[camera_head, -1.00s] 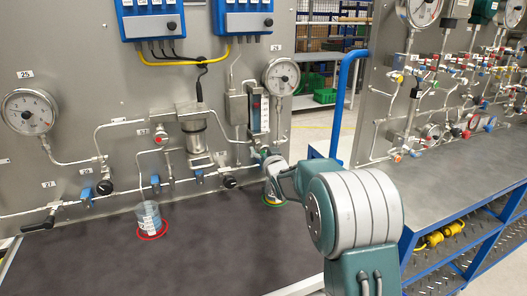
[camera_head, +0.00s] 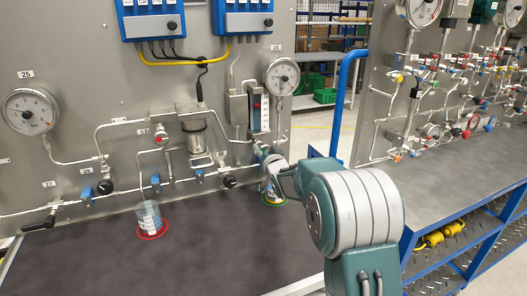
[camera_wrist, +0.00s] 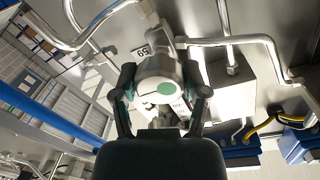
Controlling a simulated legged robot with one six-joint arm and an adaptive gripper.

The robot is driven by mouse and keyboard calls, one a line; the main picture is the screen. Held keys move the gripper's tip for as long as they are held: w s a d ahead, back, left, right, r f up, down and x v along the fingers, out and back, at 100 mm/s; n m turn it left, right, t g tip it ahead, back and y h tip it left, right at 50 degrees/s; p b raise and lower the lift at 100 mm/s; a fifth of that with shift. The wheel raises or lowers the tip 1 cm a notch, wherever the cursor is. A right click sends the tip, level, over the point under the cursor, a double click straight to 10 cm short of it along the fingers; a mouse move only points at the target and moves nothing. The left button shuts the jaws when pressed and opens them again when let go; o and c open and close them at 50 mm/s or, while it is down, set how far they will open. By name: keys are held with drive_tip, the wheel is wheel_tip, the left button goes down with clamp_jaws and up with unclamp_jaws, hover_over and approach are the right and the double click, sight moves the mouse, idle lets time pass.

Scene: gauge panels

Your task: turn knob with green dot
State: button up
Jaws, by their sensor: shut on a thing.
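The knob with the green dot (camera_wrist: 167,88) is in the middle of the wrist view, its round green face turned to the camera. My gripper (camera_wrist: 160,98) has one finger on each side of this knob and is shut on it. In the head view my gripper (camera_head: 275,170) is at the panel's lower right, below the round gauge (camera_head: 282,77). There my arm and fingers largely hide the knob, and its dot cannot be made out.
A clear cup (camera_head: 149,214) stands on a red ring on the dark bench top (camera_head: 200,250). Another container stands on a green-yellow ring close to my gripper. Pipes and small valves run along the panel. A blue rail (camera_head: 345,100) rises to the right of my gripper.

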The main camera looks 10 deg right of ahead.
drive_tip(key=shift+m, duration=0.4)
drive_tip(key=o, duration=1.1)
drive_tip(key=shift+o, duration=0.2)
drive_tip(key=s+d, duration=0.1)
drive_tip(key=s, duration=1)
drive_tip(key=shift+s+d, duration=0.25)
drive_tip(key=shift+s, duration=0.15)
